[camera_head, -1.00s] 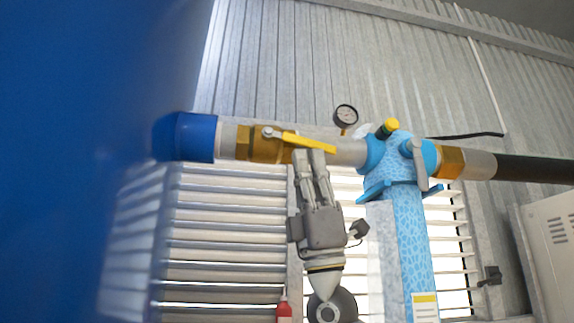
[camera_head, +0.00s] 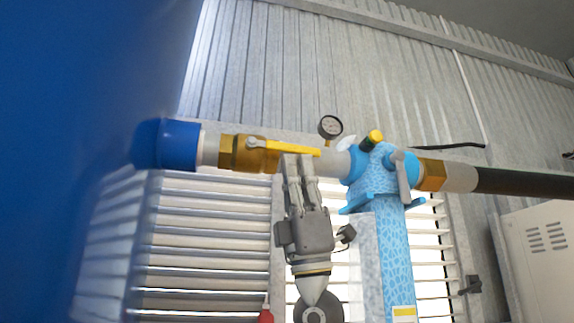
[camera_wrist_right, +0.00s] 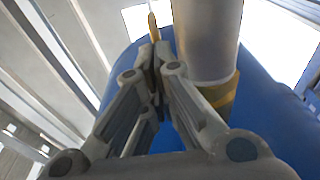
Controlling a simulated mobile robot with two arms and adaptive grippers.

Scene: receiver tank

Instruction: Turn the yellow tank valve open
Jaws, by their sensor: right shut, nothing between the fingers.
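The yellow valve handle (camera_head: 285,148) extends right from its pivot on a brass valve body (camera_head: 237,152), nearly in line with the grey pipe and dipping slightly at its free end. My right gripper (camera_head: 297,158) is upright below it, fingertips at the underside near the free end. In the right wrist view the gripper (camera_wrist_right: 155,50) is shut, with nothing held. A thin yellow strip, the handle (camera_wrist_right: 153,24), shows just past the fingertips there. Whether they touch it I cannot tell. The left gripper is out of view.
The blue tank (camera_head: 60,90) fills the left side of the head view. A light-blue column (camera_head: 395,260), with a grey lever (camera_head: 402,172) and a yellow-tipped knob (camera_head: 374,138), stands right of my gripper. A gauge (camera_head: 330,126) sits above the pipe.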

